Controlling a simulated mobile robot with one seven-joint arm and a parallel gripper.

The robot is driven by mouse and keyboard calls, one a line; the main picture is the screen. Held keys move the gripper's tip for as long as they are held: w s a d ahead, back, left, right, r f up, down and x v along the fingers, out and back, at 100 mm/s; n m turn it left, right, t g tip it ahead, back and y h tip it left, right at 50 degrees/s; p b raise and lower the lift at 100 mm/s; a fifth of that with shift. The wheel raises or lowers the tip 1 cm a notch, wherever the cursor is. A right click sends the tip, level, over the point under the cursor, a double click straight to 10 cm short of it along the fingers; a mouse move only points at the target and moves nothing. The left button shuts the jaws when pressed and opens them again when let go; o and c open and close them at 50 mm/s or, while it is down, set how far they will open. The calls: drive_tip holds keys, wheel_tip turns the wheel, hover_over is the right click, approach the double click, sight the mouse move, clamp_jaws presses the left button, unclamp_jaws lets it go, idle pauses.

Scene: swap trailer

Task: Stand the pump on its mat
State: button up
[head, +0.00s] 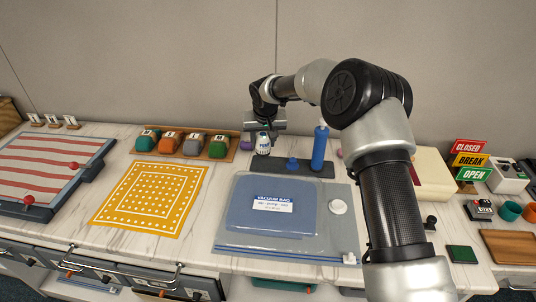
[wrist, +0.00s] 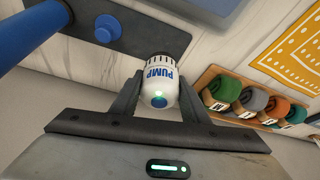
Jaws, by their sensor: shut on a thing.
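The pump (head: 263,145) is a small white cylinder with a dark ribbed band, lettered PUMP in blue. In the wrist view the pump (wrist: 160,78) sits between the two fingers. My gripper (wrist: 160,90) is shut on it. In the head view my gripper (head: 264,132) holds the pump upright at the left end of a dark grey mat (head: 305,171). That mat (wrist: 165,38) shows just beyond the pump in the wrist view. Whether the pump touches the mat I cannot tell.
A tall blue cylinder (head: 320,148) and a low blue knob (head: 292,163) stand on the dark mat. The vacuum bag (head: 245,215) lies in front. A wooden rack of coloured rolls (head: 187,145) is to the left, behind a yellow patterned mat (head: 150,195).

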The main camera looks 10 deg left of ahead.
sight(263, 149)
drive_tip(key=shift+f, duration=2.35)
drive_tip(key=shift+f, duration=0.1)
drive_tip(key=shift+f, duration=0.15)
drive_tip(key=o, duration=1.3)
drive_tip(key=shift+o, duration=0.2)
drive_tip(key=shift+r, duration=0.65)
drive_tip(key=v, duration=1.1)
drive_tip(key=shift+s+d, duration=0.1)
drive_tip(key=shift+s, duration=0.2)
